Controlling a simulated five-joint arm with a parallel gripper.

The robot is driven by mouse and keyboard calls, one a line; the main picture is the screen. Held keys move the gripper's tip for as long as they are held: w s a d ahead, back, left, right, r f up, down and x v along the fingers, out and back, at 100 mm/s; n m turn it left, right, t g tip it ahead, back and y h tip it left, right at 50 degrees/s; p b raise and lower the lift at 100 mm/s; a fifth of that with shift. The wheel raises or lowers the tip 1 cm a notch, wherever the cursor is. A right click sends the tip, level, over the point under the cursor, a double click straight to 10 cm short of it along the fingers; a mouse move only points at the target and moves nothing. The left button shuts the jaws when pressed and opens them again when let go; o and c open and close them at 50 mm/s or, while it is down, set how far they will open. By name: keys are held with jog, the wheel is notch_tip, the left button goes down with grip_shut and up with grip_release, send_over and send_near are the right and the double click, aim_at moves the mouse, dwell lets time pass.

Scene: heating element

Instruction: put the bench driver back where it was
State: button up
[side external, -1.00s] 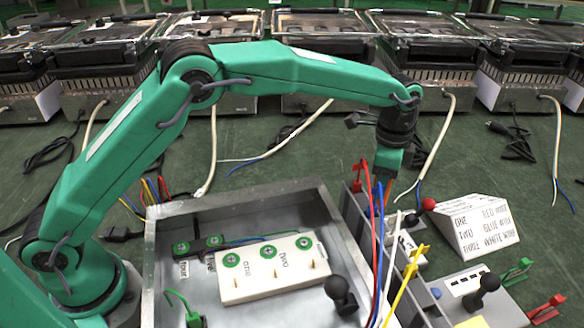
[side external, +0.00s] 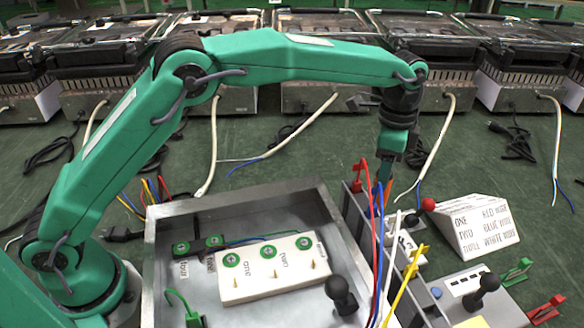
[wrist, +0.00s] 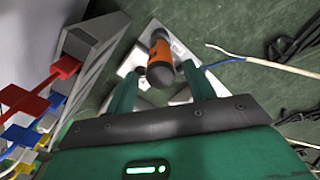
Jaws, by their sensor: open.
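The bench driver, with an orange and black handle (wrist: 162,58), stands between my gripper's two green fingers in the wrist view. My gripper (wrist: 160,76) is open, with a finger on each side of the handle and gaps showing. The driver's lower part is hidden. A white stand or block (wrist: 150,35) shows around and behind it. In the side view my gripper (side external: 384,176) points down above the grey rail at the box's right side. A small orange bit of the driver (side external: 388,190) shows just below the fingers, partly hidden by wires.
A grey metal tray (side external: 180,208) holds a white terminal board (side external: 270,280). Red, blue, white and yellow leads (side external: 372,225) rise close to my gripper. A white lettered sign (side external: 485,228) stands at right. Loose cables lie on the green floor behind.

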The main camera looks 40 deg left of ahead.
notch_tip(320, 180, up, 9)
jog(key=shift+f, duration=0.1)
dwell(0.3)
jog(key=shift+a, duration=0.1)
dwell(0.5)
jog(key=s+a+r+n+t, duration=0.1)
jog(key=s+a+r+n, duration=0.25)
jog(key=s+a, duration=0.35)
jog(key=s+a+r+n+t, duration=0.25)
jog(key=s+a+r, duration=0.25)
jog(key=a, duration=0.5)
jog(key=s+a+f+n+t, duration=0.1)
jog(key=s+a+f+n, duration=0.2)
jog(key=s, duration=0.6)
jog(key=s+a+f+n+t, duration=0.1)
jog(key=s+a+f+n, duration=0.3)
jog(key=s, duration=0.5)
notch_tip(320, 180, down, 2)
jog(key=shift+s+a+n, duration=0.3)
jog(key=shift+s+a, duration=0.05)
jog(key=shift+a, duration=0.85)
